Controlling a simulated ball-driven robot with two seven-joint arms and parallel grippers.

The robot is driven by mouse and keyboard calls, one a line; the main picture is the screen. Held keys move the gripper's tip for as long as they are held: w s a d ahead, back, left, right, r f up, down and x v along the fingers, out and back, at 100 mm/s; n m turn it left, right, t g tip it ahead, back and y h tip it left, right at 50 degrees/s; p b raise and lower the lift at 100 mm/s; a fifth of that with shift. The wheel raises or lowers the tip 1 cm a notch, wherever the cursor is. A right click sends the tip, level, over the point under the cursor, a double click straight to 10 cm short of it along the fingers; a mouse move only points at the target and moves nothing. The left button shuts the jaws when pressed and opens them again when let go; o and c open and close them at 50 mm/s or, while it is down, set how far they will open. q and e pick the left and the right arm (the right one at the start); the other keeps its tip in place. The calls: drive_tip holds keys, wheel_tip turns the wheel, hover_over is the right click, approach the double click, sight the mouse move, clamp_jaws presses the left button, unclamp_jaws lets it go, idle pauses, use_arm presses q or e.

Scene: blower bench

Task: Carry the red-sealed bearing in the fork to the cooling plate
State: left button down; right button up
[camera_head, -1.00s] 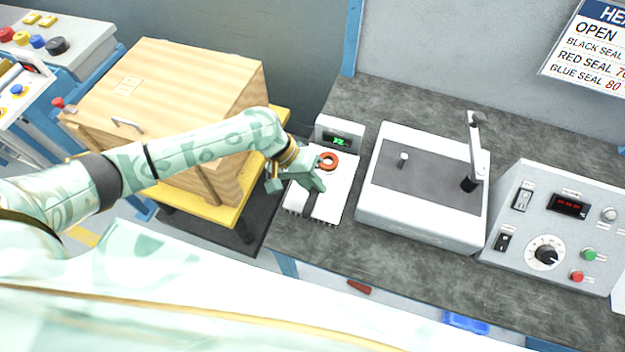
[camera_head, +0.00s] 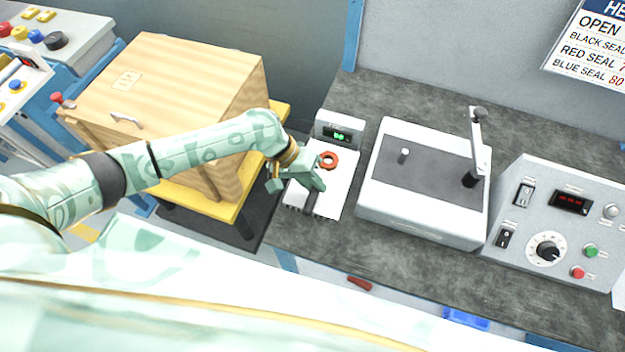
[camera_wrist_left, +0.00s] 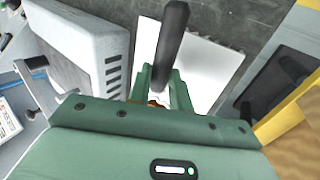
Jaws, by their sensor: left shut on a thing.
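The red-sealed bearing (camera_head: 328,160) is an orange-red ring with an open centre. In the head view it lies on or just above the white cooling plate (camera_head: 341,190); I cannot tell whether it touches. My left gripper (camera_head: 317,183) is over the plate, just in front of the bearing. In the left wrist view the gripper (camera_wrist_left: 162,88) is shut on the fork, whose dark handle (camera_wrist_left: 173,40) sticks out past the fingers. A small orange bit of the bearing (camera_wrist_left: 154,103) shows between the fingers. The fork's head is mostly hidden. My right gripper is not in view.
A small unit with a green display (camera_head: 340,134) stands behind the plate. A white machine with an upright lever (camera_head: 475,150) is close on the right, then a control panel (camera_head: 555,225). A wooden box (camera_head: 165,85) on a yellow stand is at left.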

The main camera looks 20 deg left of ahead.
use_arm(q)
drive_tip(key=c, duration=1.2)
unclamp_jaws()
drive_tip(key=p+v, duration=0.3)
drive_tip(key=v, duration=1.3)
drive_tip(key=shift+r+p, duration=0.15)
drive_tip(key=shift+p, duration=0.2)
drive_tip(key=w+a+f+n+t+y+b, duration=0.1)
drive_tip(key=w+f+t, duration=0.1)
drive_tip(key=f, duration=0.4)
drive_tip(key=w+a+f+t, duration=0.1)
drive_tip(key=w+f, duration=0.1)
drive_tip(key=f, duration=0.4)
drive_tip(key=s+a+f+t+y+b, duration=0.1)
drive_tip(key=s+a+f+y, duration=0.15)
drive_tip(key=f, duration=0.55)
drive_tip(key=s+a+f+y+b, duration=0.15)
drive_tip(key=s+f, duration=0.25)
drive_tip(key=f, duration=0.5)
drive_tip(key=s+a+f+m+y, duration=0.1)
drive_tip(key=s+a+f, duration=0.1)
drive_tip(key=s+f, duration=1.05)
drive_tip(key=s+d+f+m+g, duration=0.1)
drive_tip(key=s, duration=0.6)
drive_tip(key=s+d+f+m+g, duration=0.1)
drive_tip(key=s, duration=0.7)
drive_tip(key=s+d+f+m+g+b, duration=0.1)
drive_tip(key=s, duration=0.7)
drive_tip(key=shift+d+f+y, duration=0.15)
drive_tip(key=shift+f+y, duration=0.25)
